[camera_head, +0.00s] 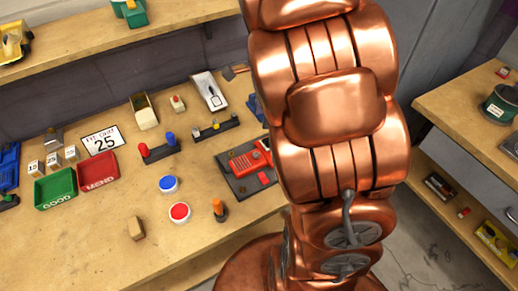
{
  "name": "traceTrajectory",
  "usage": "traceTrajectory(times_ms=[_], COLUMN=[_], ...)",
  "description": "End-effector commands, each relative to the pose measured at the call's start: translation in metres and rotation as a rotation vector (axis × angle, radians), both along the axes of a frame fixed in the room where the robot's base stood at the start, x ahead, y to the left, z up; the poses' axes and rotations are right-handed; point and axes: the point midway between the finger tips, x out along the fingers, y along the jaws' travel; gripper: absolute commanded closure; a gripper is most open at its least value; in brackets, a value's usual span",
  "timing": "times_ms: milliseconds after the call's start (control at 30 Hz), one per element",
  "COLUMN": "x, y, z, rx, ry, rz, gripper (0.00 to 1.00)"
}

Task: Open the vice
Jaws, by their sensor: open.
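I cannot make out the vice for certain. A blue object (256,107) at the back of the bench, left of my copper arm, may be part of it; my arm may hide the rest. A red device (245,162) lies on a dark plate (237,187) in front of it, partly beside my arm. My arm fills the middle of the view, and its gripper does not show.
The wooden bench (100,235) holds a green bin (55,188), a red bin (97,171), a blue button (168,184), a red button (180,212) and an orange-topped peg (219,209). Its front left is mostly clear. Another bench (455,98) stands right.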

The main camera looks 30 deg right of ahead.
Motion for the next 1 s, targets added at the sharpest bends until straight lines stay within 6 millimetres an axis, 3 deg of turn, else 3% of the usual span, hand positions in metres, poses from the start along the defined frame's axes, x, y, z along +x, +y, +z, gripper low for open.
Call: traceTrajectory(times_ms=[600,1000], x=[-0.063,-0.091], y=[0.058,0.077], z=[0.004,0.002], rx=[0.022,0.041], ry=[-0.058,-0.076], rz=[0.581,0.829], gripper=[0.43,0.43])
